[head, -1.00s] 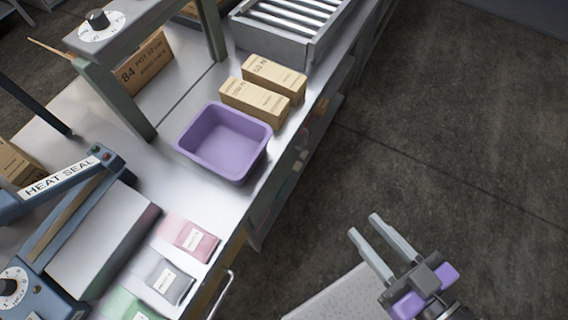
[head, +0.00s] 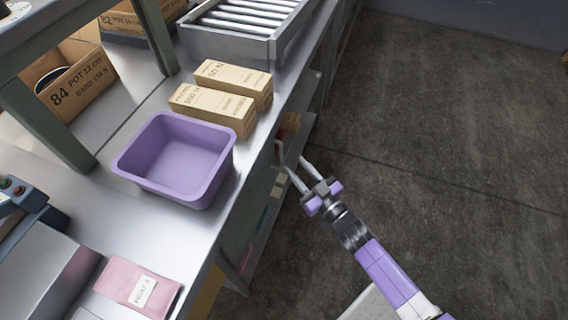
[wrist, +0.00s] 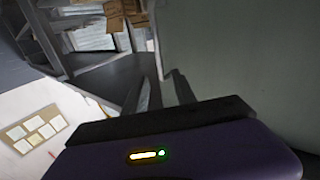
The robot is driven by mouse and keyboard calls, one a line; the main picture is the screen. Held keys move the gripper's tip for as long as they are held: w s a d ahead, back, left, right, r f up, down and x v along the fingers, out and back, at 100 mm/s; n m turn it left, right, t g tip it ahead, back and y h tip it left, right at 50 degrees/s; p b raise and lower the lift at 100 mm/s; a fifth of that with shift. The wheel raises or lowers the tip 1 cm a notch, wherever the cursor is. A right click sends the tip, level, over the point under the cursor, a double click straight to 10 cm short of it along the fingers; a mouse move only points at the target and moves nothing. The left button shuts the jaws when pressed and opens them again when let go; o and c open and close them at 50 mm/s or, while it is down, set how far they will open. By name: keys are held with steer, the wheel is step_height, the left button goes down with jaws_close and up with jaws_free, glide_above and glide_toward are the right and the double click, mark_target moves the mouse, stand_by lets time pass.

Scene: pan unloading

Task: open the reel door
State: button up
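No part that I can clearly make out as the reel door shows in the head view. My gripper (head: 293,167) is off the front edge of the metal bench (head: 120,235), near the lower shelf's openings. Its two fingers are apart with nothing between them. In the wrist view my gripper (wrist: 160,92) also shows empty. A plain grey-green panel (wrist: 240,70) fills the right side there; I cannot tell whether it is the door.
On the bench are a purple bin (head: 180,165), two tan cartons (head: 215,108), a pink packet (head: 135,288) and a roller tray (head: 235,40). A box marked 84 (head: 75,85) sits behind a post. The floor (head: 450,150) at right is clear.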

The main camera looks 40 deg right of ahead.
steer(key=w+f, duration=0.2)
steer(key=w, duration=0.5)
steer(key=shift+d+f+m, duration=0.25)
steer(key=shift+f+m, duration=0.05)
steer(key=shift+m, duration=0.1)
steer(key=shift+c, duration=0.2)
jaws_close()
stand_by(1.1)
